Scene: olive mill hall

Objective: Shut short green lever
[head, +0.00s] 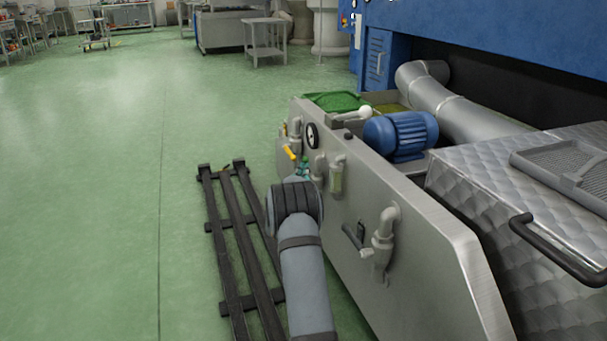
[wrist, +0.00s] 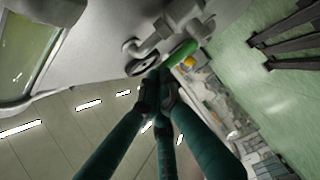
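The short green lever (wrist: 181,53) shows in the wrist view, on a grey pipe valve at the side of the metal machine. A yellow lever (wrist: 189,62) is close beside it, and it also shows in the head view (head: 289,152). My gripper (wrist: 161,78) has dark teal fingers drawn together, with the tips just by the near end of the green lever. I cannot tell whether they touch it. In the head view my gripper (head: 303,168) is mostly hidden behind my wrist, and I cannot pick out the green lever there.
The machine's grey side panel (head: 372,240) is close on the right, with another pipe valve (head: 383,240) and a black gauge (head: 312,136) standing out from it. A dark slatted rack (head: 240,250) lies on the floor at left. The green floor beyond is open.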

